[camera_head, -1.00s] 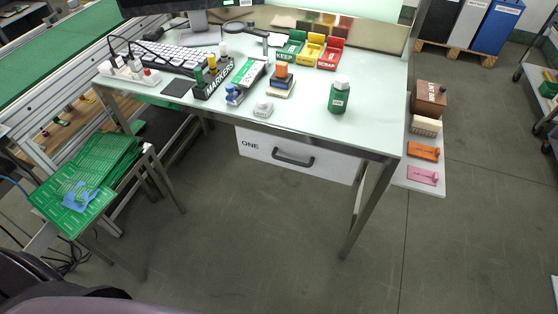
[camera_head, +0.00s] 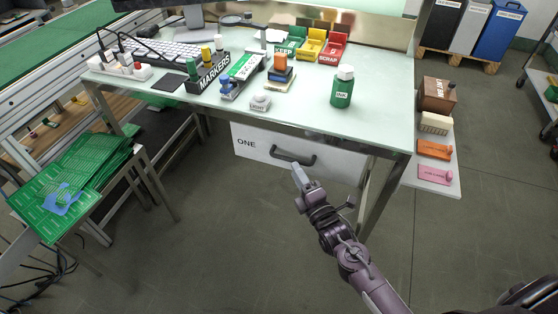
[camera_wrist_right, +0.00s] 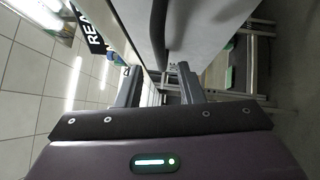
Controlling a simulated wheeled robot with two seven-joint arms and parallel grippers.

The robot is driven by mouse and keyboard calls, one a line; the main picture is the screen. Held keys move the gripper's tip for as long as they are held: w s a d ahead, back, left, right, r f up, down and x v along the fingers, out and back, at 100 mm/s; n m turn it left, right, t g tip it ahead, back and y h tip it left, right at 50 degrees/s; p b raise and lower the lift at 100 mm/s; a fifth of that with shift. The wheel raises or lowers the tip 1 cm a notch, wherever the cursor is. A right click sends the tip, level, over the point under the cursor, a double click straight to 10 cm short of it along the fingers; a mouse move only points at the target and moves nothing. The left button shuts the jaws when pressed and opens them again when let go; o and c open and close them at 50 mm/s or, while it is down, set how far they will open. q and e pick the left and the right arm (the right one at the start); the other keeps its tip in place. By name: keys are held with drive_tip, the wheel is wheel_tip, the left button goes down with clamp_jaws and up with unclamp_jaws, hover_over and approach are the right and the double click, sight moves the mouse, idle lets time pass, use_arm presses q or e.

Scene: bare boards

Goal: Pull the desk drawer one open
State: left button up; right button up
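The drawer marked ONE (camera_head: 250,144) hangs under the desk, its white front seeming flush. Its dark bar handle (camera_head: 293,157) is at the middle of the front. My right gripper (camera_head: 300,174) is just below and in front of the handle in the head view. In the right wrist view my right gripper (camera_wrist_right: 159,72) has its two fingers apart with nothing between the tips. The dark handle (camera_wrist_right: 158,30) lies just ahead of the gap, alongside the white drawer front (camera_wrist_right: 205,28). Whether the fingers touch the handle cannot be told. My left gripper is not in view.
The desk top (camera_head: 310,114) holds a green ink bottle (camera_head: 342,88), a markers holder (camera_head: 208,78) and coloured trays. A desk leg (camera_head: 381,195) stands right of the drawer. A side shelf (camera_head: 437,190) carries small items. The floor before the drawer is clear.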

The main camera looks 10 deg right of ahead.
sight(289, 158)
drive_tip(key=x, duration=0.6)
drive_tip(key=shift+d, duration=0.1)
drive_tip(key=shift+f, duration=0.1)
clamp_jaws()
